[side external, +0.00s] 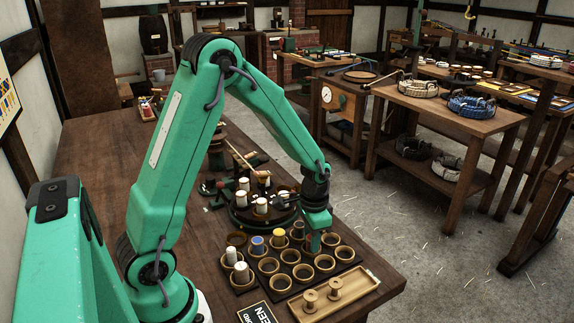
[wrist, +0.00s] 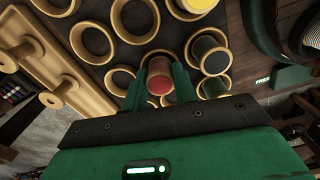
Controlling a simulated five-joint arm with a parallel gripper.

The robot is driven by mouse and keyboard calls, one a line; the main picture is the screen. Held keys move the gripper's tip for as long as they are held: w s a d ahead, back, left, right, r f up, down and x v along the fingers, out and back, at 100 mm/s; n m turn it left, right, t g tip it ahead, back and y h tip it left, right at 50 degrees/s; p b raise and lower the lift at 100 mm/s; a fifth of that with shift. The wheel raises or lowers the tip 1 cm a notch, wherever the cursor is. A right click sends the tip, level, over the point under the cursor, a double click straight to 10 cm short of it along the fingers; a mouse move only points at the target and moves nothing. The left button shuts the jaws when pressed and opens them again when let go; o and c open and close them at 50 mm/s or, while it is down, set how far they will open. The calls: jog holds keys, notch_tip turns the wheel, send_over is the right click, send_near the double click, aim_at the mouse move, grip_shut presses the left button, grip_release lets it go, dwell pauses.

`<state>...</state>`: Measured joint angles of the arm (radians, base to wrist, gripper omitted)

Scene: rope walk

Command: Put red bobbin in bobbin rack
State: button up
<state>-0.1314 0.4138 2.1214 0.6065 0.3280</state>
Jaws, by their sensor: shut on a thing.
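The red bobbin (wrist: 158,82) is between the two green fingers of my gripper (wrist: 158,90) in the wrist view, end-on to the camera. My gripper is shut on it. In the side external view my gripper (side external: 315,243) points down over the far right part of the bobbin rack, and the fingers hide the red bobbin. The bobbin rack (wrist: 105,68) is a dark board with tan ring cups. I cannot tell whether the bobbin's lower end is inside a cup or above it.
Several cups (side external: 325,263) are empty. A wooden tray (side external: 358,285) with two bare spools lies in front. A round carousel (side external: 243,215) with bobbins stands behind.

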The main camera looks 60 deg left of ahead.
jog(key=shift+f, duration=0.15)
jog(key=o, duration=1)
jog(key=shift+c, duration=0.2)
jog(key=shift+r, duration=0.25)
notch_tip(320, 180, up, 12)
jog(key=s+d+r+n+t, duration=0.1)
jog(key=s+d+r+t, duration=0.1)
jog(key=s+r, duration=0.3)
jog(key=s+d+r+n+t, duration=0.1)
jog(key=s+d+r+t, duration=0.2)
jog(key=s, duration=0.7)
jog(key=shift+s+r+t, duration=0.2)
jog(key=shift+r+t, duration=0.1)
jog(key=shift+r, duration=0.75)
